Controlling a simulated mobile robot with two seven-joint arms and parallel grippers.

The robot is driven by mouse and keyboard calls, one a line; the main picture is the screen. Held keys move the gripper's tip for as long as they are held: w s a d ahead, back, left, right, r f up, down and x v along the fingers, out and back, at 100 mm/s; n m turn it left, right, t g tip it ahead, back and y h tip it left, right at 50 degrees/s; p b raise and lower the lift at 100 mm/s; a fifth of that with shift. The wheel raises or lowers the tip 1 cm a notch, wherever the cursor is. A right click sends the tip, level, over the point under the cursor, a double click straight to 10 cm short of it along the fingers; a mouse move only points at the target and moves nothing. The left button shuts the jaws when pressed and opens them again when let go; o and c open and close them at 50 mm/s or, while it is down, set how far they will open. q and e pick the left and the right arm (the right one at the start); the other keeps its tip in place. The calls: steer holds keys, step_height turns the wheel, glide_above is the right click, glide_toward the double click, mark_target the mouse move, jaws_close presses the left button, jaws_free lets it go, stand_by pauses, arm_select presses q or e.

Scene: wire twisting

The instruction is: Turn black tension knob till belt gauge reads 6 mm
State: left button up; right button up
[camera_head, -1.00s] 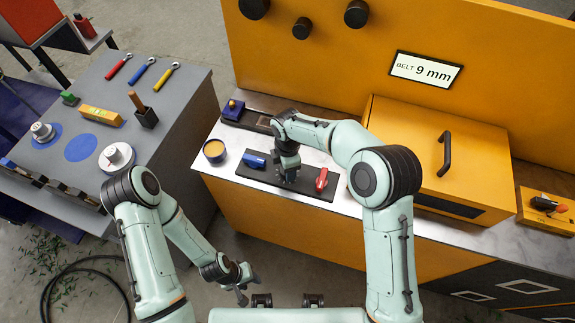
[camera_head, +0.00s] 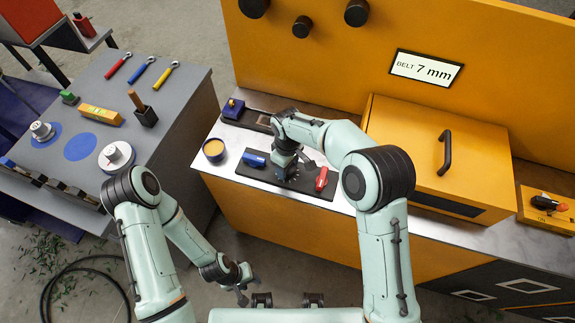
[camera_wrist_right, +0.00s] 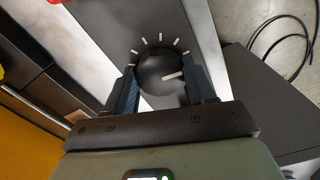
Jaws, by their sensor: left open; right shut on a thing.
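The black tension knob (camera_wrist_right: 160,68) sits on a dark plate (camera_head: 318,189) between a blue handle (camera_head: 254,158) and a red handle (camera_head: 321,179). White tick marks ring its far side, and its white pointer line points to the right in the right wrist view. My right gripper (camera_head: 290,172) is shut on the knob, with one finger on each side (camera_wrist_right: 162,88). In the head view my gripper mostly hides the knob. The belt gauge (camera_head: 426,69) reads 7 mm. My left gripper (camera_head: 243,288) is open and empty, low over the floor beside the machine.
An orange box (camera_head: 430,150) with a black handle is to the right. A grey bench (camera_head: 105,145) with tools stands at left.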

arm_select(q)
steer(key=shift+s+f, duration=0.15)
steer(key=shift+f, duration=0.05)
arm_select(e)
steer(key=shift+r+m, duration=0.1)
steer(key=shift+m, duration=2.1)
steer(key=o, duration=1)
steer(key=shift+o, duration=0.2)
arm_select(q)
steer(key=shift+w+r+p, duration=0.45)
steer(key=shift+w+r, duration=0.1)
steer(key=shift+r, duration=0.2)
arm_select(e)
step_height(320, 180, up, 13)
steer(key=shift+r, duration=0.2)
steer(key=shift+f, duration=0.1)
